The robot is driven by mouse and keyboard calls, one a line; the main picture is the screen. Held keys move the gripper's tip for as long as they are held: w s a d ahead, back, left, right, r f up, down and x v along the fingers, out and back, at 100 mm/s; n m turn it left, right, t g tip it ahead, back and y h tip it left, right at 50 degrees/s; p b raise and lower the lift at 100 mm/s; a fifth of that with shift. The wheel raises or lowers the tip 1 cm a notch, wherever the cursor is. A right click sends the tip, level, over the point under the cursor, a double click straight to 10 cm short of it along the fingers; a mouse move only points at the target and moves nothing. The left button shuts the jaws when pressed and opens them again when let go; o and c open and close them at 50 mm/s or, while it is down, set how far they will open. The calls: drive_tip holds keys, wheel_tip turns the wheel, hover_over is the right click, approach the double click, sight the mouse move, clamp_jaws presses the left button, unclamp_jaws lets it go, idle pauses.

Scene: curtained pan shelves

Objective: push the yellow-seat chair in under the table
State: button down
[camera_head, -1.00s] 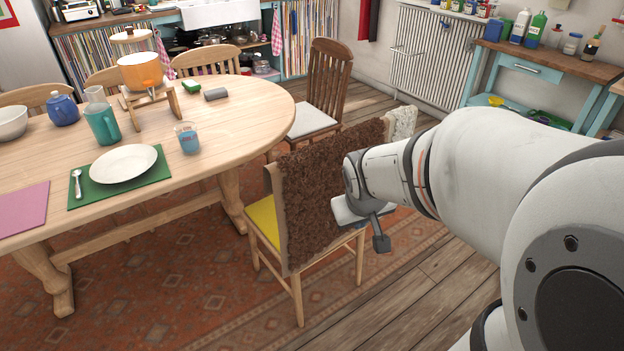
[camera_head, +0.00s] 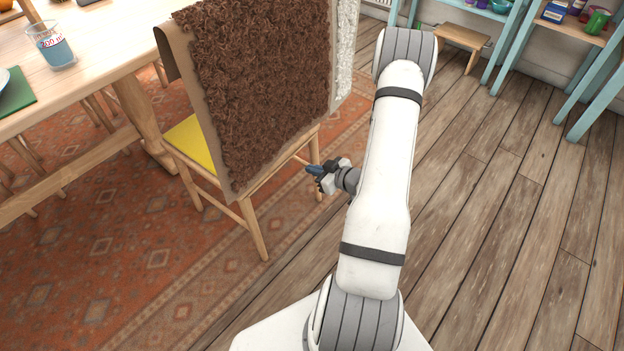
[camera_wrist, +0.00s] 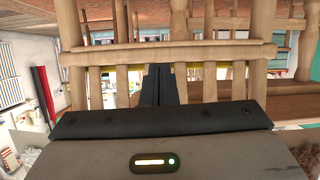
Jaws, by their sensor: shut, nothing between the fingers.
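The yellow-seat chair (camera_head: 195,142) stands at the right end of the wooden table (camera_head: 95,88), its back turned toward me. A shaggy brown throw (camera_head: 262,90) hangs over its back and hides much of the seat. My gripper (camera_head: 314,171) is low, behind the chair near its right rear leg, below the throw's edge. In the wrist view its dark fingers (camera_wrist: 158,68) are together and empty, pointing at a wooden rail (camera_wrist: 200,52) with a thin yellow strip behind it. I cannot tell whether the fingertips touch the chair.
A whitish throw (camera_head: 345,50) hangs just right of the brown one. A patterned red rug (camera_head: 110,240) lies under table and chair. The plank floor (camera_head: 480,220) to the right is bare. A small stool (camera_head: 463,42) and blue shelves (camera_head: 515,45) stand at the back right.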

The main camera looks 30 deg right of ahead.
drive_tip(key=shift+t+y, duration=0.3)
drive_tip(key=shift+t, duration=0.1)
drive_tip(key=shift+a+r+b+x, duration=0.1)
drive_tip(key=shift+r+b+x, duration=0.1)
drive_tip(key=shift+x, duration=1.45)
drive_tip(key=shift+a+r+b+x, duration=0.1)
drive_tip(key=shift+r+b+x, duration=0.1)
drive_tip(key=shift+x, duration=1.5)
drive_tip(key=shift+a+r+b+x, duration=0.1)
drive_tip(key=shift+r+b+x, duration=0.1)
drive_tip(key=shift+x, duration=1.45)
drive_tip(key=shift+w, duration=0.1)
drive_tip(key=shift+w+a, duration=0.1)
drive_tip(key=shift+w, duration=0.1)
approach(284, 158)
drive_tip(key=shift+s+d+f, duration=0.15)
drive_tip(key=shift+s+f, duration=0.3)
drive_tip(key=shift+f, duration=0.15)
drive_tip(key=shift+s+d+f, duration=0.2)
drive_tip(key=shift+s+f, duration=0.3)
drive_tip(key=shift+f, duration=0.15)
